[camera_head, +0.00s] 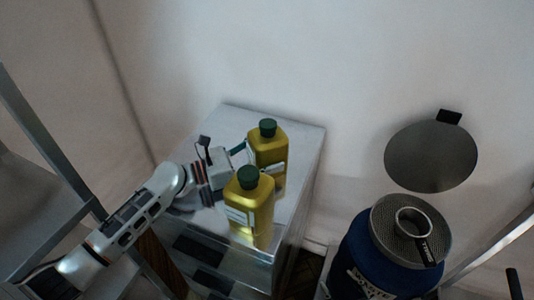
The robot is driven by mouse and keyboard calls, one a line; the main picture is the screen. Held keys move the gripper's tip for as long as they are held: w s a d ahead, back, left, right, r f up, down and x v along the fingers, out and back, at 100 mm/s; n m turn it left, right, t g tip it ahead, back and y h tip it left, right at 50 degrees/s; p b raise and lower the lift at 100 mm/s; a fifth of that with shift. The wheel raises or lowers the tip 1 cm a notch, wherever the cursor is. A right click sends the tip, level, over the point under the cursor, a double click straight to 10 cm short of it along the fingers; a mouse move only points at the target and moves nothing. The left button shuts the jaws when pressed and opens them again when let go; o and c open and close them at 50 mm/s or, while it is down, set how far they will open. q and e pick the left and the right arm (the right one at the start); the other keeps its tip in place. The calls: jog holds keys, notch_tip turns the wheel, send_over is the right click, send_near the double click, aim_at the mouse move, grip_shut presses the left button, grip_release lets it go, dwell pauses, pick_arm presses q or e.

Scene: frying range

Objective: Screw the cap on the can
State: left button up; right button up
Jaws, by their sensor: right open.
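Two yellow cans with dark green caps stand upright on a metal cabinet. The front can (246,215) bears a pale label and its green cap (248,177) sits on its neck. The rear can (270,146) stands just behind it, with its green cap (267,127) on top. The front can hides part of the rear can.
The metal cabinet (225,122) has free top behind and left of the cans. A blue drum (360,255) with a perforated top (439,232) and a metal ring stands at right. A dark round plate (431,158) is above it. A metal frame (40,100) edges the left.

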pick_arm(q)
jog(key=shift+r, duration=0.25)
jog(key=v, duration=1.2)
jog(key=shift+s+f, duration=0.1)
